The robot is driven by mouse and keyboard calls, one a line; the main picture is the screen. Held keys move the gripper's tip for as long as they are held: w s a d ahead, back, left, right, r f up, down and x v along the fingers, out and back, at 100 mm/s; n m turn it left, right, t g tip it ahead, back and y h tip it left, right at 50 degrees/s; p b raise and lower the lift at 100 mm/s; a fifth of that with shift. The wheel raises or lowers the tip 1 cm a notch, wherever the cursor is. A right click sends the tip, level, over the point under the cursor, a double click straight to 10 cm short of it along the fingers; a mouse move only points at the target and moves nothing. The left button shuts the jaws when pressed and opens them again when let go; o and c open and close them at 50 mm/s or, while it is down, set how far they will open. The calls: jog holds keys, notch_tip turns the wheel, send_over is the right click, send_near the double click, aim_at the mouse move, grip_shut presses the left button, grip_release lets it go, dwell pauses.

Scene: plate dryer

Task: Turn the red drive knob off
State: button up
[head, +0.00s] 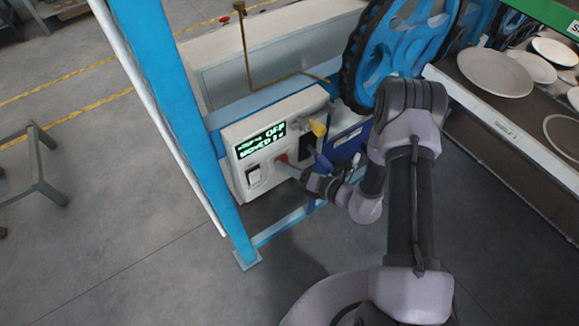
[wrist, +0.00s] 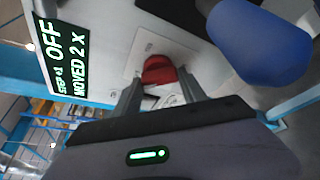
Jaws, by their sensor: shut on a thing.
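The red drive knob (head: 282,158) is on the front of a white control box (head: 236,138). In the wrist view the red knob (wrist: 159,70) sits between my two fingers on its pale plate. My gripper (head: 287,166) reaches the panel from the right and is shut on the knob; the fingers also show in the wrist view (wrist: 161,82) and partly hide the knob's sides. The green-lit display (head: 261,140) shows "OFF" on its upper line and "MOVED" on its lower line; it also shows in the wrist view (wrist: 63,60).
A white rocker switch (head: 253,177) is left of the knob. A blue wheel (head: 395,55) and a blue post (head: 175,100) flank the box. Plates (head: 495,72) lie at the far right.

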jog(key=shift+n, duration=0.4)
jog(key=shift+h, duration=0.3)
jog(key=o, duration=1.4)
jog(key=shift+c, duration=0.2)
jog(key=p+v, duration=0.2)
jog(key=v, duration=1.5)
jog(key=shift+s, duration=0.2)
jog(key=shift+d, duration=0.1)
